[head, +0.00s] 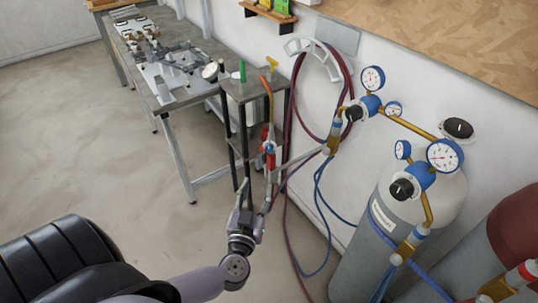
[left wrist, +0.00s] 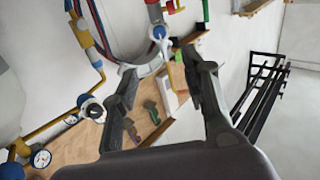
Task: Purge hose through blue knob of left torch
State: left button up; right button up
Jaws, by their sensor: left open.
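The torch with the red part (head: 265,134) stands upright beside the small dark stand, and its blue knob (head: 269,148) faces me. In the left wrist view a blue knob (left wrist: 159,32) shows just beyond the space between my fingertips. My left gripper (head: 258,184) is open and empty, just below the blue knob in the head view. Its two fingers also show spread apart in the left wrist view (left wrist: 163,62). No contact between fingers and knob is visible. My right gripper is in neither view. The lower torch is partly hidden behind my gripper.
A small metal stand (head: 240,92) and a long workbench (head: 172,100) are behind the gripper. A grey gas cylinder (head: 375,245) with gauges stands at the right. Red and blue hoses (head: 318,210) hang along the wall. The floor at the left is clear.

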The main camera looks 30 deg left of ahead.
aim_at(269, 149)
pick_arm(q)
jog(key=x, duration=1.5)
jog(key=shift+w+a, duration=0.1)
jog(key=shift+w, duration=0.15)
grip_shut()
